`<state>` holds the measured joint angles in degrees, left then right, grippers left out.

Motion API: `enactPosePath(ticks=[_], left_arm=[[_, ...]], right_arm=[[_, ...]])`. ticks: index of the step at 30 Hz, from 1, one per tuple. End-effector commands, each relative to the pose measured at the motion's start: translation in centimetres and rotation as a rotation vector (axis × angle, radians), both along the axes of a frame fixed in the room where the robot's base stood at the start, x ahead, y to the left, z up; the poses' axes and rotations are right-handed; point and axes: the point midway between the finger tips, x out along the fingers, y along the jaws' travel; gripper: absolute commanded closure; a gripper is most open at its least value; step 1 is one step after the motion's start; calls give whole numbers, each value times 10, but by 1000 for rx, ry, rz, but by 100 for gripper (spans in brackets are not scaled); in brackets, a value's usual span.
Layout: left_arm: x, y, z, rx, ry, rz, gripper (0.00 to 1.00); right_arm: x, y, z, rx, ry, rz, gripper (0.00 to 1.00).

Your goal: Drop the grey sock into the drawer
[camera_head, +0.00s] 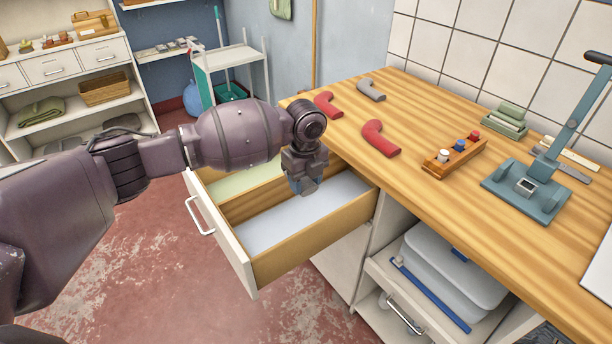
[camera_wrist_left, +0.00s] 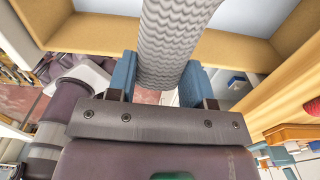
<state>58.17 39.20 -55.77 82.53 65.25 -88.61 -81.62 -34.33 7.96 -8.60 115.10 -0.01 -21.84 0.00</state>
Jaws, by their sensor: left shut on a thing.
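My left gripper (camera_head: 304,186) is over the open drawer (camera_head: 247,262), above its pale blue-white compartment. In the left wrist view, its blue fingertips (camera_wrist_left: 158,84) are shut on a grey ribbed sock (camera_wrist_left: 172,38). The sock extends away from the fingers over the drawer; in the head view the gripper hides it. A wooden divider separates the pale blue-white compartment from a pale green one. Another grey sock-shaped piece (camera_head: 370,90) lies on the worktop near two red ones (camera_head: 380,139). My right gripper is not in view.
The wooden worktop (camera_head: 450,208) borders the drawer on the right. It carries a wooden rack (camera_head: 455,158) with small coloured pieces and a blue-grey lever stand (camera_head: 538,190). Open floor lies in front of the drawer.

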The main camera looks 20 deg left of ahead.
Motion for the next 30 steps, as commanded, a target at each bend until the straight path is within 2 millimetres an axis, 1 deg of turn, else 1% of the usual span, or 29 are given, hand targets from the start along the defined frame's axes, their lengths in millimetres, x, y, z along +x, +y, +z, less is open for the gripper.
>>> enactPosePath(ticks=[1, 7, 12, 19, 20, 24, 25, 26, 30], left_arm=[[0, 0, -12, 0, 5, 0, 75], [0, 1, -32, 0, 5, 2, 75], [0, 0, -37, 0, 1, 2, 75], [0, 0, -35, -1, -1, 2, 75], [0, 0, -35, -1, -1, 2, 52], [0, 0, -35, 0, 0, 2, 30], [0, 0, -35, 0, 0, 2, 26], [0, 0, -35, 0, 0, 2, 23], [0, 0, -35, 0, 0, 2, 23]], right_arm=[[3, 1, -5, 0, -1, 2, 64], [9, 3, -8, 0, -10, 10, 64], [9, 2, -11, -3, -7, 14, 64], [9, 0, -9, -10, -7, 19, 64], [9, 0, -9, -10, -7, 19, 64], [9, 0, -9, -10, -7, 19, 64], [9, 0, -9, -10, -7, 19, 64], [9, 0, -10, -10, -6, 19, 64], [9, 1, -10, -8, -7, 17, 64]])
